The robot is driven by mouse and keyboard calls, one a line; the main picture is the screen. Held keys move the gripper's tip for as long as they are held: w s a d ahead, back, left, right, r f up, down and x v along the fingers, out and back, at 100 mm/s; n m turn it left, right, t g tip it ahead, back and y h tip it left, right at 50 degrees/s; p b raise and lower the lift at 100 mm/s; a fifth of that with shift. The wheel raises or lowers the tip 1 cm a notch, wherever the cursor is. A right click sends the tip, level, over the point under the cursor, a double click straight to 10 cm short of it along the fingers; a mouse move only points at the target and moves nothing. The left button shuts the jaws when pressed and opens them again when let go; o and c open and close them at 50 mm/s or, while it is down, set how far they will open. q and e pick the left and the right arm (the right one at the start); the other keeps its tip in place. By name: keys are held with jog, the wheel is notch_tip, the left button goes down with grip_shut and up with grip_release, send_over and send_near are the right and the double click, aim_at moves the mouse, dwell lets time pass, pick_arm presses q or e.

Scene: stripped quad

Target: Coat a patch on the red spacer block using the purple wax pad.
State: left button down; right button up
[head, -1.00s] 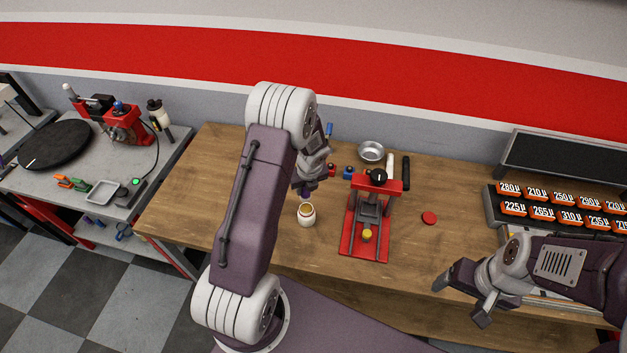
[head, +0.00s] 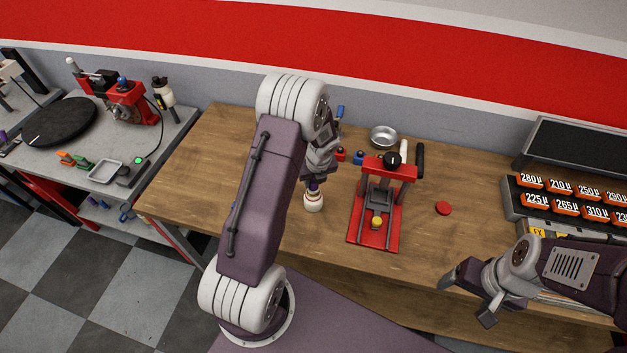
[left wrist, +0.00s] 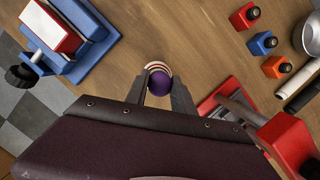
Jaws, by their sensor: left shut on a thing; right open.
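My left gripper (left wrist: 158,88) is shut on the purple wax pad (left wrist: 160,82), whose rounded top shows between the fingers. The pad is at the mouth of a small pale jar (head: 313,204); whether it touches the inside is hidden. The jar's red-and-white rim (left wrist: 157,66) shows beyond the pad in the left wrist view. A red block with a white face (left wrist: 52,27), which looks like the spacer block, sits in a blue vise (left wrist: 90,45) at upper left, apart from the gripper. My left arm mostly hides it in the head view. My right gripper (head: 468,296) is open and empty.
A red press (head: 375,235) stands right of the jar. Numbered orange boxes (head: 565,202) stand at right. Wood between vise and jar is clear.

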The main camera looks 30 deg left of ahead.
pick_arm(q)
jog(key=shift+s+r, duration=0.1)
dwell(0.4)
jog(key=shift+f+b, duration=0.35)
jog(key=shift+f, duration=0.2)
dwell(0.4)
jog(key=shift+f, duration=0.1)
dwell(1.1)
notch_tip(320, 180, up, 7)
jog(key=p, duration=0.8)
dwell(0.5)
